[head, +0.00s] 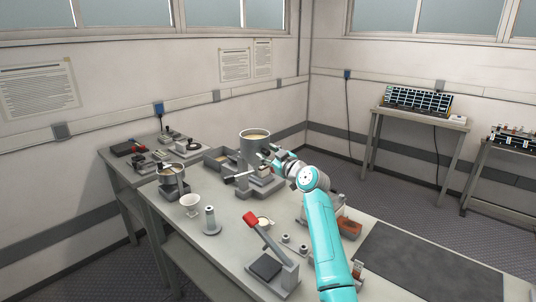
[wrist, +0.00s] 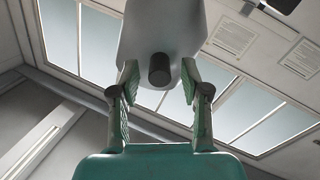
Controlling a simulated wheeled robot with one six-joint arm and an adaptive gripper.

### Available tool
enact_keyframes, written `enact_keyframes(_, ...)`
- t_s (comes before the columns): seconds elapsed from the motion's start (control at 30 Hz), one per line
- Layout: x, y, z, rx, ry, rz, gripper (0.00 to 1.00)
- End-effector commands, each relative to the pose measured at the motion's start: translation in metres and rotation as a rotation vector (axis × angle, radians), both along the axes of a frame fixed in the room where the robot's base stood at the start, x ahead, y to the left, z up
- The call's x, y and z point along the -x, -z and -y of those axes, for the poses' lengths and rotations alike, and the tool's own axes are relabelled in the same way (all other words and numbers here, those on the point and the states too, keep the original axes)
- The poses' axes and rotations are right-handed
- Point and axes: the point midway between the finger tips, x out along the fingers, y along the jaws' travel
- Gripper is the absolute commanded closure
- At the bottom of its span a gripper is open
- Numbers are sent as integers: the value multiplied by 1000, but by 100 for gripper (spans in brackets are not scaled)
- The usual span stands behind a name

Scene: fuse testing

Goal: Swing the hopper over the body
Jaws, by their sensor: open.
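The hopper appears to be the large grey round vessel (head: 255,148) with tan contents, at the back middle of the bench in the head view. It stands over a grey stepped base (head: 264,187), which may belong to the body; I cannot tell for sure. My gripper (head: 268,157) is at the vessel's right side. In the wrist view, a pale grey rounded form (wrist: 160,25) fills the top, with a dark round knob (wrist: 159,70) facing me. My gripper (wrist: 160,82) is open, with one finger on each side of the knob. Contact is not clear.
A red-handled lever press (head: 265,245), a metal post (head: 211,221), a white cup (head: 190,204) and a pan on a stand (head: 172,174) crowd the bench's left and front. A dark mat (head: 420,262) lies clear at the right.

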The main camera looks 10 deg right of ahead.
Motion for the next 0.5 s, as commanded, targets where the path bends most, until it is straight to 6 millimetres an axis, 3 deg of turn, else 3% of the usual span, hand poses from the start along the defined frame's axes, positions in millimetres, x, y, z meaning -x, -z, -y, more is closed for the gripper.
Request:
enact_keyframes(0.3,-1,0,0,0,0,0,56)
enact_keyframes(0.47,-1,0,0,0,0,0,96)
enact_keyframes(0.5,-1,0,0,0,0,0,100)
